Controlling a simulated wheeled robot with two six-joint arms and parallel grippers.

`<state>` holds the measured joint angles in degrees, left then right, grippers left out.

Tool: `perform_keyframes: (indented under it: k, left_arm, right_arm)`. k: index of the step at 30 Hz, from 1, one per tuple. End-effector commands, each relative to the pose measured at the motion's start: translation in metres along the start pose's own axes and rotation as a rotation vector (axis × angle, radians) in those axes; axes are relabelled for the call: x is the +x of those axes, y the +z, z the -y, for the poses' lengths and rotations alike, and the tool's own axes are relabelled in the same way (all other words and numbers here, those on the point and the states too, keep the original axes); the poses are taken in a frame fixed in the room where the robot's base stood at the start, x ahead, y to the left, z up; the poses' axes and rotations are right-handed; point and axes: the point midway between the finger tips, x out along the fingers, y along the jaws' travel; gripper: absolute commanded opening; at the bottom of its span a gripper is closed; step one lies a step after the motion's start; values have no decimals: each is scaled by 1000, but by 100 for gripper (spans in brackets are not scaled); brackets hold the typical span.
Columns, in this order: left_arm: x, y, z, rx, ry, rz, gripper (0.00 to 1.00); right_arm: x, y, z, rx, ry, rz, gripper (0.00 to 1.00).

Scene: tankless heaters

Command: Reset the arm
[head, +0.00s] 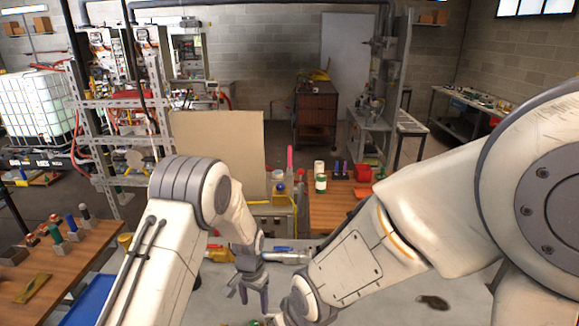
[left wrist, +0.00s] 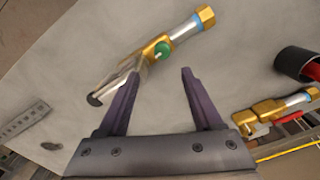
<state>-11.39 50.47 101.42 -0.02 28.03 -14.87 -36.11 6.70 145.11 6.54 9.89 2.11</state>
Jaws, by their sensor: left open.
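My left gripper (head: 254,298) hangs open and low in the middle of the head view, above a grey work surface (head: 385,300). In the left wrist view its two dark purple fingers (left wrist: 159,76) are apart, with nothing clamped between them. A brass and silver pipe fitting with a green knob and a blue band (left wrist: 152,55) lies on the surface just beyond the fingertips. My right arm reaches in from the right in the head view; its wrist is at the bottom centre and its gripper does not show.
Another brass fitting with a blue band (left wrist: 272,110) and a black and red cylinder (left wrist: 293,62) lie at right in the wrist view. A wooden bench (head: 75,262) with tools stands left. A tan board (head: 218,150) stands behind my left arm.

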Motion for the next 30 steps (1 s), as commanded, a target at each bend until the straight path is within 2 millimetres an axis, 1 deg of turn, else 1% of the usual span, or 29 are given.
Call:
perform_keyframes:
  k: [2, 5, 8, 9, 11, 12, 14, 15, 17, 19, 21, 24, 27, 30]
  left_arm:
    - [-6, 1, -8, 7, 0, -6, 67]
    - [-24, 7, -29, 21, 2, -14, 67]
    - [-50, 24, -61, 44, 8, -25, 67]
    - [-60, 34, -74, 54, 12, -27, 67]
    - [-73, 52, -92, 67, 17, -31, 67]
    - [-80, 65, -104, 77, 21, -34, 67]
    - [-90, 86, -120, 90, 28, -38, 67]
    - [-94, 102, -130, 99, 33, -39, 67]
    - [-99, 127, -143, 115, 40, -42, 67]
    - [-102, 155, -155, 132, 49, -45, 67]
    - [-102, 182, -164, 145, 57, -47, 67]
    - [-99, 213, -171, 162, 68, -47, 67]
    - [-97, 233, -174, 173, 74, -47, 67]
    - [-96, 242, -176, 177, 77, -46, 67]
  right_arm:
    - [2, 4, 1, -6, -3, 7, 76]
    - [7, 14, 2, -17, -7, 27, 76]
    - [12, 30, 4, -34, -13, 58, 76]
    - [13, 37, 5, -41, -16, 73, 76]
    - [15, 47, 6, -52, -19, 94, 76]
    - [16, 54, 6, -60, -21, 109, 76]
    - [17, 65, 7, -71, -24, 131, 76]
    - [18, 72, 7, -79, -26, 145, 76]
    - [19, 83, 7, -90, -28, 168, 76]
    - [20, 96, 6, -102, -30, 193, 76]
    - [20, 108, 6, -113, -31, 216, 76]
    - [20, 120, 5, -126, -32, 242, 76]
    - [19, 129, 4, -135, -33, 259, 76]
    - [17, 133, 4, -140, -33, 269, 76]
